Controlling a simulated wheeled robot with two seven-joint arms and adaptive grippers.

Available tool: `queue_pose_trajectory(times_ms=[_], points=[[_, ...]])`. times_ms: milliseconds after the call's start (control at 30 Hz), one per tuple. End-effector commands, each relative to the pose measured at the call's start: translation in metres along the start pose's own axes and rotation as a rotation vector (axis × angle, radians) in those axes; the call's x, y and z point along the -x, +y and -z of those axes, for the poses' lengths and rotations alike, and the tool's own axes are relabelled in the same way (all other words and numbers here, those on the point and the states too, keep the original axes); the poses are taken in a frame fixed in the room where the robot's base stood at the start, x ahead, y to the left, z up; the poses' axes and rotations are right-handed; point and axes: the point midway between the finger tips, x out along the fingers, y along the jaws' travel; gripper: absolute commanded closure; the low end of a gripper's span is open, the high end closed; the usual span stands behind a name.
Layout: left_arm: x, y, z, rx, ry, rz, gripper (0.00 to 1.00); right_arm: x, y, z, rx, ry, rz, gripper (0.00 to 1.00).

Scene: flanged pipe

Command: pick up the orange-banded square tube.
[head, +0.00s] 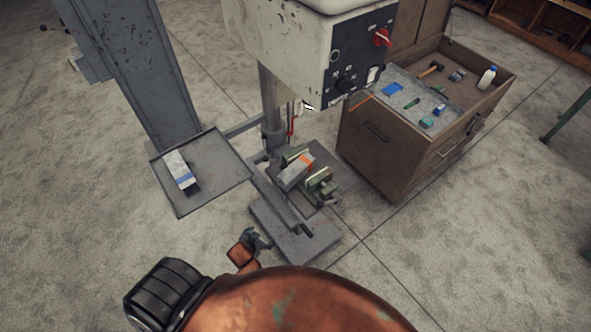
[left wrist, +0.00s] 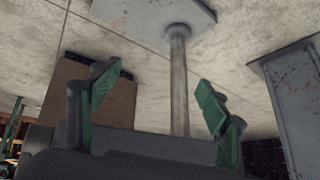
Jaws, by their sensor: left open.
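The orange-banded square tube (head: 295,174) is grey with an orange band near its upper right end. In the head view it lies tilted on the green vise (head: 320,184) on the drill press. I cannot tell whether the vise jaws clamp it. My left gripper (head: 262,238) is small in the head view, below and left of the tube and apart from it. In the left wrist view its green-padded fingers (left wrist: 158,98) are spread with nothing between them. The tube cannot be made out in that view. My right gripper is not in view.
A grey tray (head: 221,180) at the left holds a blue-banded tube (head: 180,171). The drill press head (head: 300,45) overhangs the vise area, with its column (head: 270,105) behind. A brown drawer cabinet (head: 385,150) with small tools stands at the right. Bare floor lies in front.

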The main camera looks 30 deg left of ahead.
Motion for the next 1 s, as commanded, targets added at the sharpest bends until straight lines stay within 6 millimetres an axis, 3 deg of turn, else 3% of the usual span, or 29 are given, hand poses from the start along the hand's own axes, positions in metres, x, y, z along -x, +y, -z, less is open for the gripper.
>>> queue_pose_trajectory(times_ms=[33, 100, 267, 500, 700, 1000], points=[[0.014, -0.004, 0.029, 0.008, 0.039, 0.006, 0.3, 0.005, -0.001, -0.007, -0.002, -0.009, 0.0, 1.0], [0.031, -0.009, 0.061, 0.022, 0.082, 0.015, 0.3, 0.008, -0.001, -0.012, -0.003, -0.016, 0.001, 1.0], [0.071, -0.016, 0.126, 0.052, 0.175, 0.029, 0.3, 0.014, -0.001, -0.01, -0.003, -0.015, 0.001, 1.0], [0.093, -0.018, 0.231, 0.069, 0.445, -0.039, 0.3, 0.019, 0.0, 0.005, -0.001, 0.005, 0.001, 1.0], [0.114, -0.009, 0.282, 0.07, 0.573, -0.112, 0.3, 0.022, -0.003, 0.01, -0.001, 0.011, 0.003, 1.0], [0.095, -0.003, 0.304, 0.072, 0.594, -0.128, 0.3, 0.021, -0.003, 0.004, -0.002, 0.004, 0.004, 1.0]])
